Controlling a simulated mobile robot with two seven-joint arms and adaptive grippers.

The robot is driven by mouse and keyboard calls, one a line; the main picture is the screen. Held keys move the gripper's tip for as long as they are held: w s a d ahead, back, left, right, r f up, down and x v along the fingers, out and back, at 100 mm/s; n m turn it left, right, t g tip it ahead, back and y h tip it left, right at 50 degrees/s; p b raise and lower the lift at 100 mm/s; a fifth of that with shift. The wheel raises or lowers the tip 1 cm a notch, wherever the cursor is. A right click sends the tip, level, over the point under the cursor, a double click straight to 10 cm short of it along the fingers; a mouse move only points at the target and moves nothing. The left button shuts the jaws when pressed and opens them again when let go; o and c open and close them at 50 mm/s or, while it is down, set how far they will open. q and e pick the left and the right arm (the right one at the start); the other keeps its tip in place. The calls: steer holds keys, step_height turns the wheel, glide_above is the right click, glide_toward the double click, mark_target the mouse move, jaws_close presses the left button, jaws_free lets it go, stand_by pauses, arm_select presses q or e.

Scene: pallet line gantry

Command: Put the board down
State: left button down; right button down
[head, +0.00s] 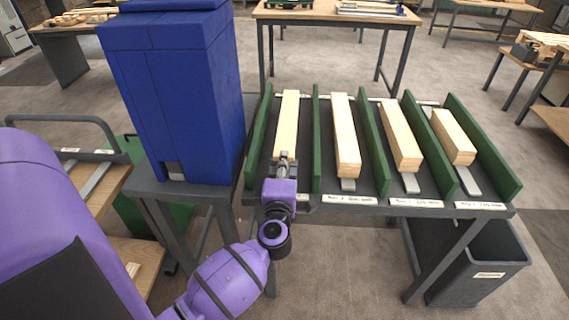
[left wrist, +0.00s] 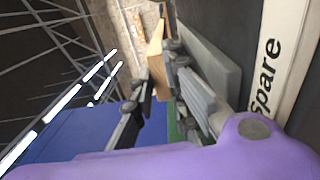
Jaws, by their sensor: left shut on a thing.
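My left gripper (head: 285,160) is shut on the near end of a pale wooden board (head: 287,120). The board lies lengthwise over the leftmost lane of the dark rack (head: 328,197), between two green dividers. I cannot tell whether it touches the lane floor. In the left wrist view the board (left wrist: 156,52) shows edge-on between the fingers (left wrist: 160,85), beside a grey metal strip and a label reading "Spare" (left wrist: 268,60). My right gripper is not in view.
A green divider (head: 316,140) stands right of the board. Boards stacked in three lanes (head: 345,140) lie further right. A tall blue cabinet (head: 180,100) stands close left of the rack. A dark bin (head: 480,265) is under its right end. A wooden table (head: 335,14) stands behind.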

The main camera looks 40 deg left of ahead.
arm_select(q)
steer(key=shift+r, duration=0.1)
steer(key=shift+f, duration=0.65)
steer(key=c, duration=1.7)
jaws_free()
